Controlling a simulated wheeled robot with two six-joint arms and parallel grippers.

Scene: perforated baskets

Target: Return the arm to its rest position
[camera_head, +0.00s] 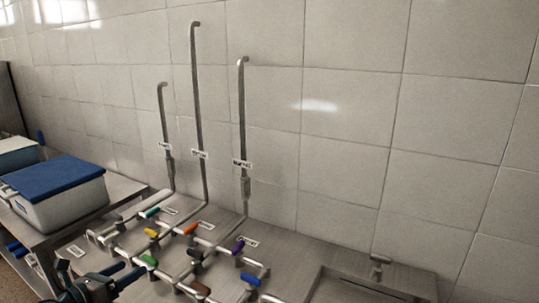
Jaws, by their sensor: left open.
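My left gripper (126,274) is at the bottom left, low over the front of the metal counter (318,258). Its two dark fingers point right and stand apart with nothing between them. The fingertips are near the green valve handle (148,260); I cannot tell whether they touch it. My right gripper is not in view.
Several coloured valve handles, such as the yellow one (151,233) and the blue one (250,279), sit on pipes over the counter. Tall thin pipes (199,110) rise along the tiled wall. A blue-lidded white box (70,205) stands at left. A sink recess (350,288) is at right.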

